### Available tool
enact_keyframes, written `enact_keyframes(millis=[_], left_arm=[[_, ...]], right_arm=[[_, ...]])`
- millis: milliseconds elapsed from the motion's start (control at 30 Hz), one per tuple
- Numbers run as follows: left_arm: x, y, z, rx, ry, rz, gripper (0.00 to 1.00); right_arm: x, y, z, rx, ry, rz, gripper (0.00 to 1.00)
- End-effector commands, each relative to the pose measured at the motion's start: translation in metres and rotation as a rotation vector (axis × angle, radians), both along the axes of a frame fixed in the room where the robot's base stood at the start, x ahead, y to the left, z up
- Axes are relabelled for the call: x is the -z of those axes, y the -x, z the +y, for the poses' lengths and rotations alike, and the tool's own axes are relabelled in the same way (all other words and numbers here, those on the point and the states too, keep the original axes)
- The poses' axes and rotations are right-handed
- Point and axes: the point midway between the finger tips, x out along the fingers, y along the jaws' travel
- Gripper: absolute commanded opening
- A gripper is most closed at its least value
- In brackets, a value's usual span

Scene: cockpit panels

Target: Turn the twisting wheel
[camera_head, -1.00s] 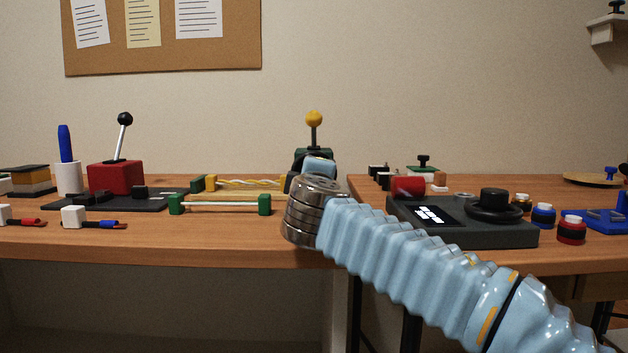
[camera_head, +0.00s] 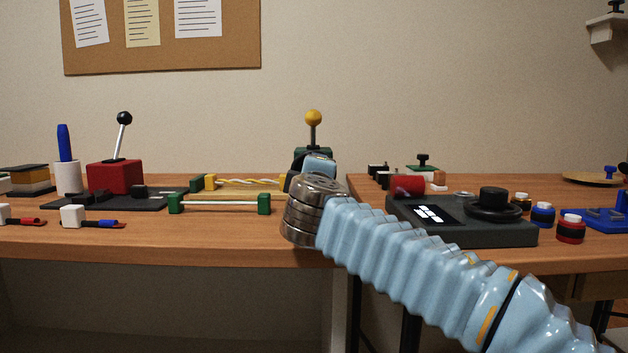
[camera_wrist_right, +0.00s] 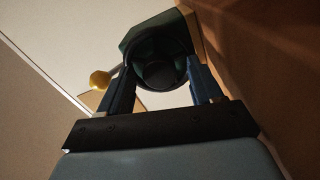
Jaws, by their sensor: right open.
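A dark round wheel (camera_wrist_right: 158,58) sits on the face of a dark green box (camera_wrist_right: 128,40) in the right wrist view. The two fingers of my right gripper (camera_wrist_right: 161,82) are apart and reach up to the wheel's lower left and right sides. I cannot tell whether they touch it. In the head view, my right arm hides the wheel. The top of the green box (camera_head: 313,152) shows behind the wrist, with a yellow-knobbed lever (camera_head: 313,118) above it. My left gripper is out of view.
A dark console with a black dial (camera_head: 493,203) stands right of my arm. A red box with a black-knobbed lever (camera_head: 115,176) stands at left. A green-ended bar (camera_head: 220,204) lies left of my wrist. The table's front edge (camera_head: 180,253) runs below.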

Motion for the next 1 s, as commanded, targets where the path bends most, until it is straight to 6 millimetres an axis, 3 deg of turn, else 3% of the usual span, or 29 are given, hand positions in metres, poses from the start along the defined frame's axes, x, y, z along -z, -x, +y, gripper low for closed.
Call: enact_keyframes(millis=[167,600,800,1000], left_arm=[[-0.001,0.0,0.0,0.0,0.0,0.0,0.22],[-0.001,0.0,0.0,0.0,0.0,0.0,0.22],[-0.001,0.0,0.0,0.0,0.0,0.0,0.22],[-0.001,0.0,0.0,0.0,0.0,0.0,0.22]], right_arm=[[-0.002,0.019,0.0,-0.003,0.0,-0.002,0.65],[0.0,0.118,0.0,-0.002,0.0,0.0,0.65],[0.001,0.136,0.0,0.001,0.001,0.0,0.65],[0.0,0.138,0.0,0.001,0.0,0.0,0.65]])
